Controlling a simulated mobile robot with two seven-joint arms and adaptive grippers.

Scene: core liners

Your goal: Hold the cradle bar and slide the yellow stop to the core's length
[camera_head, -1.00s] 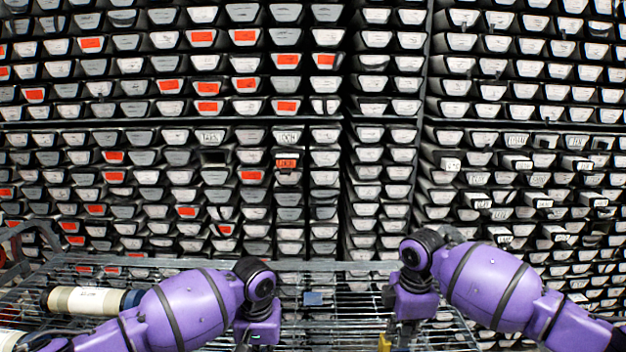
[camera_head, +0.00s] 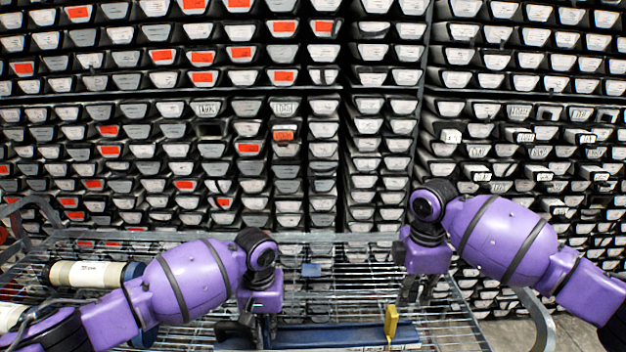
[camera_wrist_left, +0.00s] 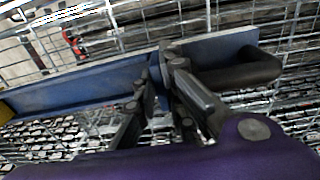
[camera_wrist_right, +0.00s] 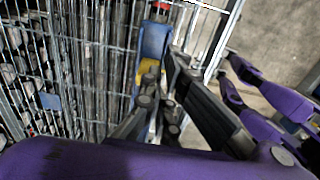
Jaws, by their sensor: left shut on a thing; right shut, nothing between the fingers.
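The blue cradle bar (camera_head: 340,334) lies across the wire shelf in the head view. My left gripper (camera_head: 262,328) is shut on the bar near its left end; the left wrist view shows its fingers (camera_wrist_left: 160,85) around the blue bar (camera_wrist_left: 85,88). A dark rounded piece (camera_wrist_left: 235,75) lies along the bar beside these fingers; I cannot tell whether it is the core or a handle. The yellow stop (camera_head: 391,322) stands upright on the bar's right part. My right gripper (camera_head: 412,298) is shut and empty, above and right of the stop, which its wrist view partly shows (camera_wrist_right: 148,70).
Labelled white cylinders (camera_head: 85,274) lie at the shelf's left. A small blue block (camera_head: 312,270) sits on the wire shelf (camera_head: 345,255) behind the bar. Racks of core trays (camera_head: 285,165) fill the back. Grey floor shows at the lower right.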

